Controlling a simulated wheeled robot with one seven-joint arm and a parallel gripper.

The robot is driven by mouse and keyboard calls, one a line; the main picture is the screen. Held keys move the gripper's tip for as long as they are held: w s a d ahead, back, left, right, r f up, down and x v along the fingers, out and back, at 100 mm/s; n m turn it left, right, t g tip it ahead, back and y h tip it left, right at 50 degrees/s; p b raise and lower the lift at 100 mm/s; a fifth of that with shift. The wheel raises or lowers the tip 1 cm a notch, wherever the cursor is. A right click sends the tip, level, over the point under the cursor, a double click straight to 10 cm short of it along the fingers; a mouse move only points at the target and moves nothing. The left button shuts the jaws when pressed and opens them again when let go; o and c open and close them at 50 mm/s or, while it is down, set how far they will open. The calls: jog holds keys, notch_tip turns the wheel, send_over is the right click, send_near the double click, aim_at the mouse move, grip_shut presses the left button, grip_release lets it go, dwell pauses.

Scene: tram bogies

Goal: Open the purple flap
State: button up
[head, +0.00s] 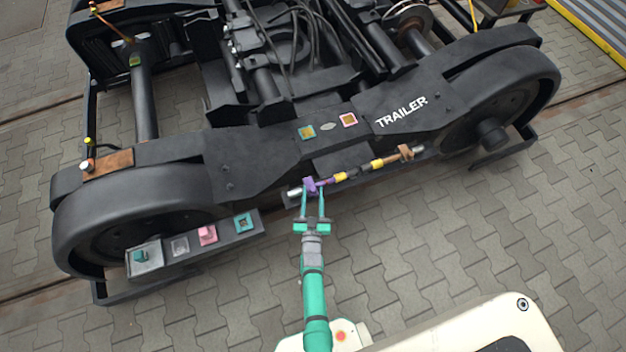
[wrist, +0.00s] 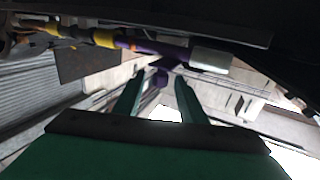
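The purple flap (head: 310,185) is a small piece on a thin rod along the lower front of the bogie's side frame, in the middle of the head view. In the wrist view the purple part (wrist: 160,47) lies along the rod, with a small tab hanging down beyond my fingertips. My gripper (head: 312,191) reaches up to the flap from below. Its two green fingers (wrist: 160,88) are apart, and the tab shows in the gap between them. I see no clear contact with either finger.
The rod has yellow bands (head: 341,177), a pale metal end (head: 294,192) and a brown clamp (head: 405,152). The dark side frame (head: 250,155) overhangs it. A bracket at lower left carries a pink block (head: 207,235) and a teal square (head: 243,223). Paving (head: 450,230) in front is clear.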

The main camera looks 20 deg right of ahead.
aim_at(313, 187)
jog(key=shift+x, duration=3)
jog(key=shift+c, duration=0.5)
grip_shut()
